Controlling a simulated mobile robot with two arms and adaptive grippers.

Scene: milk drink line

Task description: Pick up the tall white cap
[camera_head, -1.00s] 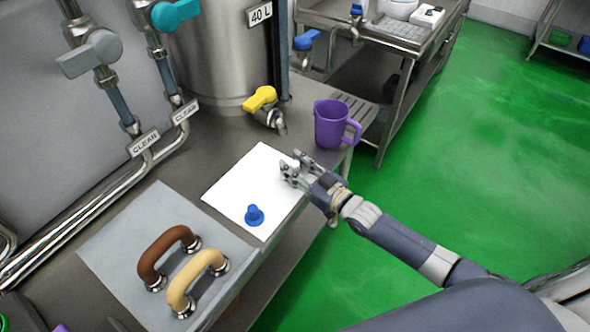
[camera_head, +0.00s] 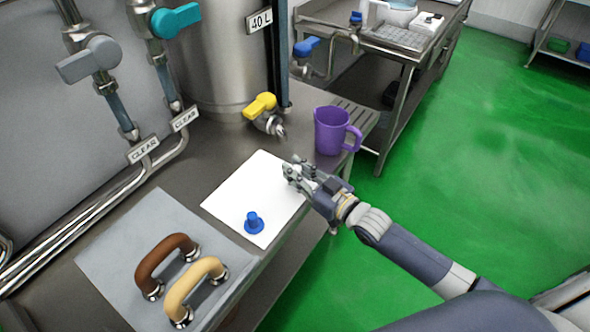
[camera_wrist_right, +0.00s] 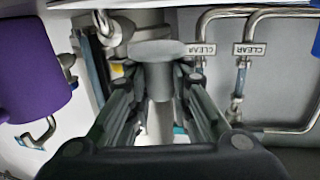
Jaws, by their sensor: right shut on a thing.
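My right gripper (camera_head: 297,177) is over the right edge of the white mat (camera_head: 240,196) in the head view. In the right wrist view its fingers (camera_wrist_right: 161,78) are closed on the tall white cap (camera_wrist_right: 158,49). The cap looks pale grey there, with a wide round disc at one end and a narrower stem between the fingers. In the head view I cannot make the cap out against the gripper and the white mat. A blue cap (camera_head: 253,224) stands upright on the mat, apart from the gripper. My left gripper is not in view.
A purple jug (camera_head: 330,130) stands just behind the right gripper and also shows in the wrist view (camera_wrist_right: 32,66). A yellow-handled tap (camera_head: 259,106) projects from the steel tank (camera_head: 215,60). Brown (camera_head: 165,258) and cream (camera_head: 194,286) handles stand on a grey mat (camera_head: 120,240).

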